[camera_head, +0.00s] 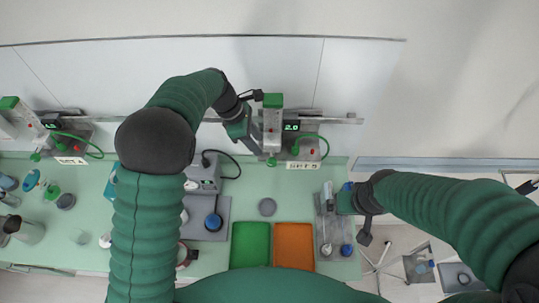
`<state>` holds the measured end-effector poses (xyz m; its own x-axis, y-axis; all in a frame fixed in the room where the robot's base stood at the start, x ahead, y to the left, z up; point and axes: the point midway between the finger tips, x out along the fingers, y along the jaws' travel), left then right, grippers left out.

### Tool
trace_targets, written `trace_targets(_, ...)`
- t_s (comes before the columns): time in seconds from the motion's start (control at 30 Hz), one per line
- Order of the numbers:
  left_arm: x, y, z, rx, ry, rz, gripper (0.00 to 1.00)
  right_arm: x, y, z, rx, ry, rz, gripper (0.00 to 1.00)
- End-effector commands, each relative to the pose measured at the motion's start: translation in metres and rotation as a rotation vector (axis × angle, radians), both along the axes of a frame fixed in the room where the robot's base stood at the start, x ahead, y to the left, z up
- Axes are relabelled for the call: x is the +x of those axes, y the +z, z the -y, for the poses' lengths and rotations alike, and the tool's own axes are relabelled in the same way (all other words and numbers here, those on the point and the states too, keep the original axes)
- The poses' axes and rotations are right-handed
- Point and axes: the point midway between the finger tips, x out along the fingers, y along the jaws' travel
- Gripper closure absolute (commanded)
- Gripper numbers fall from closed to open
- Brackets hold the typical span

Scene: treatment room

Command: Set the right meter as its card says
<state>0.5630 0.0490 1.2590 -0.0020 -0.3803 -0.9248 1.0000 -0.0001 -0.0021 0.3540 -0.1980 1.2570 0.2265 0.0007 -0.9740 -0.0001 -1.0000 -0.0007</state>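The right meter (272,128) is mounted on the wall rail, with a pale upright body, a green top and a green tube. Its dark display (291,126) appears to read 2.0. A small white card (303,166) with dark marks sits below it, too small to read surely. My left gripper (252,122) is just left of the upright body; whether it touches is unclear, and its finger opening cannot be made out. My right gripper (362,219) is low at the right, beside the metal tray, its fingers partly hidden. A similar left meter (10,122) is at the far left.
A green tray (250,244) and an orange tray (294,245) lie on the pale green counter. A metal tray (329,249) with tools is at the counter's right end. A grey device (203,176) with a black cable stands below my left forearm. Cups crowd the left.

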Motion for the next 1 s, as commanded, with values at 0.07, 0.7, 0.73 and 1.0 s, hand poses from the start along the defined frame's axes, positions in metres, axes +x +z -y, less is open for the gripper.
trace_targets(0.07, -0.002, -0.015, 0.008, 0.001, -0.001, -0.006, 0.6, 0.0, 0.014, 0.0, 0.0, 0.0, 0.0, 0.0)
trace_targets(0.7, -0.001, -0.099, 0.041, -0.002, -0.001, 0.001, 0.6, 0.0, 0.042, 0.0, 0.0, 0.0, 0.0, 0.0)
trace_targets(0.73, -0.001, -0.099, 0.041, -0.002, -0.001, 0.001, 0.6, 0.0, 0.042, 0.0, 0.0, 0.0, 0.0, 0.0)
trace_targets(1.0, -0.002, -0.099, 0.041, -0.002, -0.001, 0.0, 0.89, 0.0, 0.042, 0.0, 0.0, 0.0, 0.0, 0.0)
